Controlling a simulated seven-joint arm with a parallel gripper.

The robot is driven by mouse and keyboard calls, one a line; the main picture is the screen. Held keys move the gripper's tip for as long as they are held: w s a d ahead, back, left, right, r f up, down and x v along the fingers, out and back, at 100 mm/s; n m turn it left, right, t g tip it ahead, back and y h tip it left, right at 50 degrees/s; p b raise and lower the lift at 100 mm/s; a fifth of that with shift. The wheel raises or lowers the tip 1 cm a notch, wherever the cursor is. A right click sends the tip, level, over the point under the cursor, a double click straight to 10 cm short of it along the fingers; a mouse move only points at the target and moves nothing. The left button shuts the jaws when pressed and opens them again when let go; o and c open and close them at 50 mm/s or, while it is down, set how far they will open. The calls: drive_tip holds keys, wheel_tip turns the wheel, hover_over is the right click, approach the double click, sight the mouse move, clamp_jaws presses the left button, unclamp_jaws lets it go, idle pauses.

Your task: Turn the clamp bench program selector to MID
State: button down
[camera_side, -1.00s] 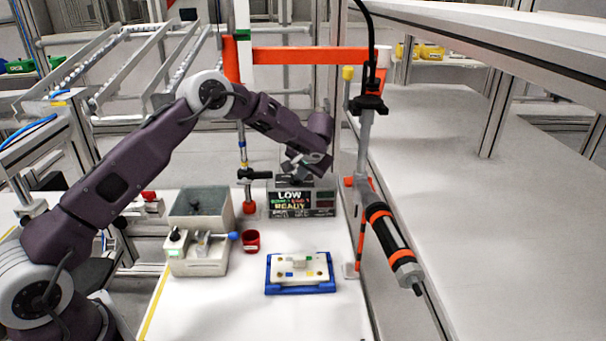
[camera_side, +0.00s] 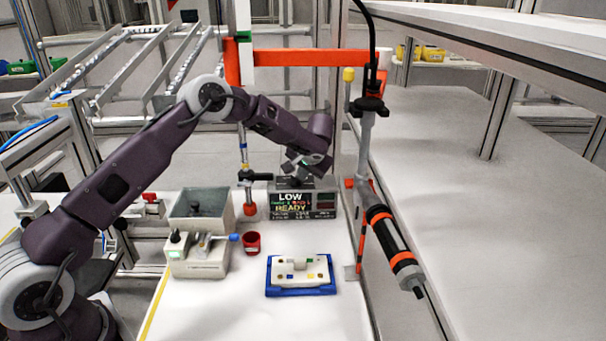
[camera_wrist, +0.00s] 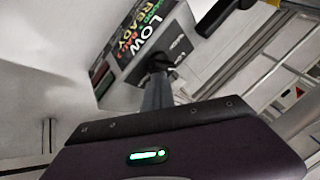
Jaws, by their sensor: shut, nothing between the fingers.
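A dark display box (camera_side: 303,204) stands at the back of the white bench. Its screen reads LOW and READY, and the screen also shows tilted in the wrist view (camera_wrist: 140,32). A dark knob-like part (camera_wrist: 160,62) is on the box's grey top face, beside small labels too blurred to read. My gripper (camera_side: 298,173) is just above the box top in the side view. In the wrist view my gripper (camera_wrist: 158,78) is shut, with its narrow grey fingers close to the dark part. I cannot tell whether they touch. The knob's pointer and marks are not readable.
A beige clamp unit (camera_side: 200,262) with a green light and a blue-tipped lever stands at left. Near it are a grey bin (camera_side: 190,222), a red cup (camera_side: 252,243) and a blue tray (camera_side: 300,291) holding a white part. A hanging driver (camera_side: 392,245) is at right.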

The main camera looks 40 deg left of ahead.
drive_tip(key=shift+s+a+f, duration=0.1)
drive_tip(key=shift+s, duration=0.9)
drive_tip(key=s+d+r+m+t+h, duration=0.1)
drive_tip(key=s+d+r+m, duration=0.25)
drive_tip(key=d+r, duration=0.5)
drive_tip(key=shift+n, duration=0.25)
drive_tip(key=x, duration=0.5)
drive_tip(key=d+x, duration=0.1)
drive_tip(key=x, duration=0.2)
drive_tip(key=shift+s+a+f, duration=0.15)
drive_tip(key=shift+s+f, duration=0.05)
drive_tip(key=shift+f, duration=0.45)
drive_tip(key=a, duration=0.2)
drive_tip(key=w+a, duration=0.1)
drive_tip(key=shift+a+f, duration=0.2)
drive_tip(key=shift+f, duration=0.15)
drive_tip(key=shift+w+a, duration=0.1)
drive_tip(key=shift+a, duration=0.4)
